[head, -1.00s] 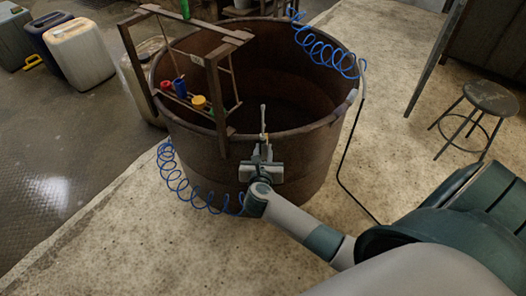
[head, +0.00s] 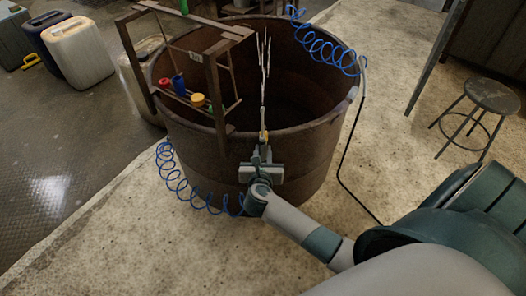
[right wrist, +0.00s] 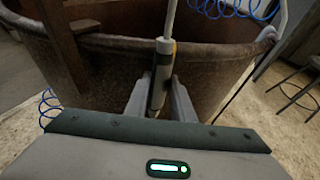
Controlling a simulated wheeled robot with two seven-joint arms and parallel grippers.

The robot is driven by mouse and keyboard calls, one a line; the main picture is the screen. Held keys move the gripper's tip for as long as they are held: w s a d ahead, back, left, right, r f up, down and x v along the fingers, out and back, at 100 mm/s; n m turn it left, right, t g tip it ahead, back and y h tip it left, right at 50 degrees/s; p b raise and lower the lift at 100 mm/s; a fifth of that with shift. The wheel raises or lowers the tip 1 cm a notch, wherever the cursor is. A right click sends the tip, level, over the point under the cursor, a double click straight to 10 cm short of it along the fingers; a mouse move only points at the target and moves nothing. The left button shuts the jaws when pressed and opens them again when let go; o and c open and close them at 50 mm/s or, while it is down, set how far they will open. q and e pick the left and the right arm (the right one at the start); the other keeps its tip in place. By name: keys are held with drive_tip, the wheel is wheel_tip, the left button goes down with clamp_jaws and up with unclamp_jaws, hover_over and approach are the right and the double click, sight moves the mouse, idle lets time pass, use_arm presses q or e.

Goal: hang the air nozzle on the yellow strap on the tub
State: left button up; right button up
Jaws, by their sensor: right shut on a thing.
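My right gripper (head: 262,152) is at the near outer side of the brown tub (head: 190,150), close under its rim. It is shut on the air nozzle, a slim grey upright body (right wrist: 160,72) between the fingers in the right wrist view. Its pale tube points up past the rim. In the head view thin pale streaks (head: 265,75) rise from the nozzle's tip over the tub's opening. A small yellow patch (head: 264,135) shows beside the nozzle at the rim; I cannot tell whether it is the strap or part of the nozzle. My left gripper is out of view.
A wooden frame (head: 215,85) with a shelf of coloured items stands over the tub's left side. A blue coiled hose (head: 180,185) hangs at the tub's lower left, another (head: 325,50) at the upper right. A stool (head: 490,97) stands right.

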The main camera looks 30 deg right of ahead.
drive_tip(key=shift+a+f+b, duration=0.1)
drive_tip(key=shift+f+b, duration=0.2)
drive_tip(key=shift+f, duration=0.1)
drive_tip(key=shift+f, duration=0.35)
drive_tip(key=shift+a+f+b, duration=0.1)
drive_tip(key=shift+f+b, duration=0.05)
drive_tip(key=shift+b, duration=0.2)
drive_tip(key=o, duration=1)
drive_tip(key=shift+c, duration=0.2)
drive_tip(key=shift+s, duration=0.1)
drive_tip(key=v, duration=1.7)
